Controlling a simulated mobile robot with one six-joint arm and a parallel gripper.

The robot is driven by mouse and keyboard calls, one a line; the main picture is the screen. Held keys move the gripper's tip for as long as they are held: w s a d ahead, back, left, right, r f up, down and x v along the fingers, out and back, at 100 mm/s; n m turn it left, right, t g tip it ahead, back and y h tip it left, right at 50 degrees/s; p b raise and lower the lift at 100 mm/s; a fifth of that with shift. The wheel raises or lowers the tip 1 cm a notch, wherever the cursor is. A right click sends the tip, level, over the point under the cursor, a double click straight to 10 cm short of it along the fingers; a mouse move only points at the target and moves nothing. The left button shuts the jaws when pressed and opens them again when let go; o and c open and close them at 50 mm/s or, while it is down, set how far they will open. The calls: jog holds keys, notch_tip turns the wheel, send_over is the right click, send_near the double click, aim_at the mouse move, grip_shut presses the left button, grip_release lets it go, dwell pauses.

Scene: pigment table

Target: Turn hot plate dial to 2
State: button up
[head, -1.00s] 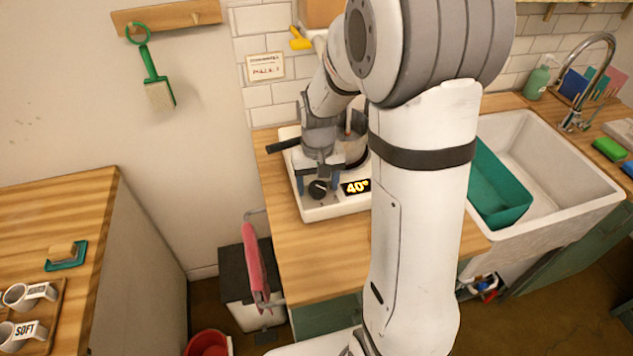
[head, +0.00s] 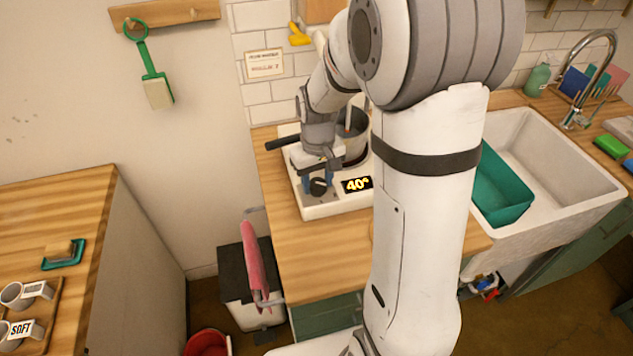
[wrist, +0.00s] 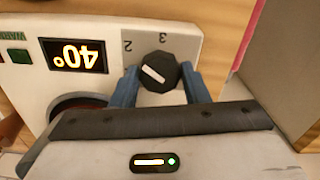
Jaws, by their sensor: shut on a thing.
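The white hot plate (head: 313,207) stands on the wooden counter, with its display (head: 357,184) reading 40°. Its black dial (wrist: 157,72) sits between the two blue fingers of my gripper (head: 318,185), which is shut on it. In the wrist view, printed numbers 2 (wrist: 127,46) and 3 (wrist: 162,41) show beside the dial. The dial's white mark slants to the upper left, roughly toward the 2; I cannot tell if it lines up exactly. In the head view the dial's mark is too small to read.
A grey pot (head: 354,138) stands on the hot plate behind my gripper. A white sink (head: 565,190) with a teal tub (head: 500,190) is to the right. A pink cloth (head: 254,262) hangs at the counter's left side. The counter in front of the hot plate is clear.

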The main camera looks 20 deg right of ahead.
aim_at(317, 183)
jog(key=shift+n, duration=0.5)
jog(key=o, duration=1)
notch_tip(317, 183, up, 7)
jog(key=shift+r+b, duration=0.15)
jog(key=shift+b, duration=0.25)
jog(key=shift+r, duration=0.3)
